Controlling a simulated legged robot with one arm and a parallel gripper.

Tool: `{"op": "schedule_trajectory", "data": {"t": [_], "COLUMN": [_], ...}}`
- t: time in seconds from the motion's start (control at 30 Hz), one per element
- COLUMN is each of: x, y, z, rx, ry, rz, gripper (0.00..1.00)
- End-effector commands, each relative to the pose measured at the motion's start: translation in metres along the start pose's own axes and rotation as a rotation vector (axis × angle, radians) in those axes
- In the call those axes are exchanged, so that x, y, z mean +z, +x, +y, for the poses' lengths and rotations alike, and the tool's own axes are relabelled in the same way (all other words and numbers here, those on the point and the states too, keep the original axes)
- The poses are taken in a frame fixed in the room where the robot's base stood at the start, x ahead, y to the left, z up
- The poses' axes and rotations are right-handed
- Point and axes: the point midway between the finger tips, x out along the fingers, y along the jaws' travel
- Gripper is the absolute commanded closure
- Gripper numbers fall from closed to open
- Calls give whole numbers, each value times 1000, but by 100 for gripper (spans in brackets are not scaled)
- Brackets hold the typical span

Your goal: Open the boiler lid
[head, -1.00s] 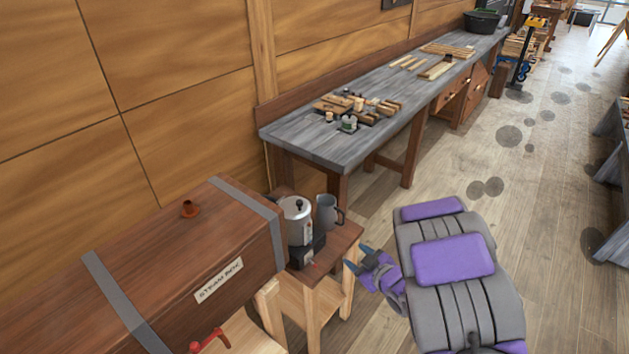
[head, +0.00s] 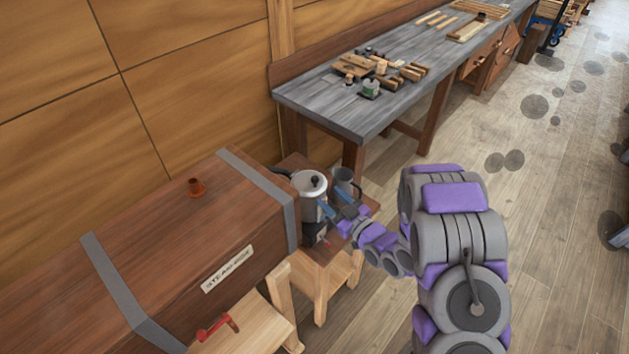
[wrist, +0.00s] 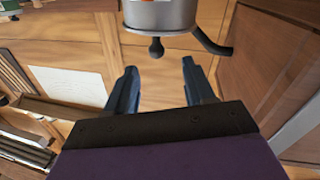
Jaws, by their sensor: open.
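The boiler (head: 312,206) is a silver pot with a dark handle on its left side, standing on a dark base on a small wooden stand. Its lid (head: 309,182) has a black knob and looks closed. My gripper (head: 337,217) is open and empty, just right of the boiler in the head view. In the wrist view the boiler (wrist: 160,14) appears upside down at the top, with its black knob (wrist: 156,48) ahead of and between my open fingers (wrist: 160,90). I see no contact with the knob. The boiler's lower part is partly behind my fingers in the head view.
A grey jug (head: 346,184) stands close beside the boiler on the stand (head: 318,251). The brown steam box (head: 150,260) is just to the left. A grey workbench (head: 340,110) with tools runs behind.

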Motion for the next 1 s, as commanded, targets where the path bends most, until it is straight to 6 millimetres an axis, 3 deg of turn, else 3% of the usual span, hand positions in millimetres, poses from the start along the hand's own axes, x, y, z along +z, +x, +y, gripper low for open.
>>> {"op": "schedule_trajectory", "data": {"t": [0.5, 0.7, 0.97, 1.0], "x": [2, 1, 0, 0], "y": [84, 97, 95, 94], "z": [4, 2, 6, 7], "rx": [0, 1, 3, 3], "ry": [5, 3, 6, 7], "rz": [2, 1, 2, 3], "gripper": [47, 47, 47, 51]}}
